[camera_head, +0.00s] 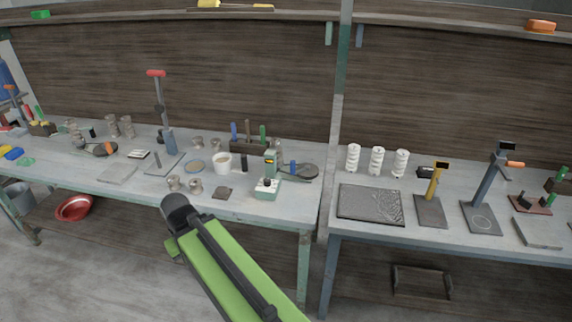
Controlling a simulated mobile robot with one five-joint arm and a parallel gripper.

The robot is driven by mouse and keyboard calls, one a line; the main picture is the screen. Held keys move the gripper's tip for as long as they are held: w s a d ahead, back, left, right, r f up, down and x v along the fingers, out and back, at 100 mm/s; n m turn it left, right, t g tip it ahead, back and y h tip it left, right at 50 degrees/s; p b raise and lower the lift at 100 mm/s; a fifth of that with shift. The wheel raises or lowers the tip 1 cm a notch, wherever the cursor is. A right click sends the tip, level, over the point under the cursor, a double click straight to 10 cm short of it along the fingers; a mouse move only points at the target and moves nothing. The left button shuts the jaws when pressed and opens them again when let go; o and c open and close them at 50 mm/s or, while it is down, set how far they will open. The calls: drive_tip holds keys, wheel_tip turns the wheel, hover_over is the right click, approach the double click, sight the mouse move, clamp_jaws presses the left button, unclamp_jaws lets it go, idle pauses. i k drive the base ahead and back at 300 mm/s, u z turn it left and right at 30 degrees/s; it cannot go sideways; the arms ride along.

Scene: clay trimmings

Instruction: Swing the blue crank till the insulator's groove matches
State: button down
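A small green bench device (271,162) stands near the right end of the left table, with a small white piece at its front that may be the insulator; any groove is too small to make out. Beside it on the right is a dark round disc (308,171) with an upright blue handle (293,167) at its left, which looks like the blue crank. Three white ribbed insulators (377,161) stand upright at the back left of the right table. My green arm rises from the bottom edge to a dark rounded joint in front of the left table. No gripper fingers show.
A white tub (222,163) and a dark square plate (222,193) are left of the device. A tall stand with a red top (156,73) is farther left. A dark framed tray (371,204) lies on the right table. A post (337,120) rises between the tables.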

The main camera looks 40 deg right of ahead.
sight(310, 170)
drive_tip(key=i, duration=0.85)
drive_tip(key=z, duration=0.05)
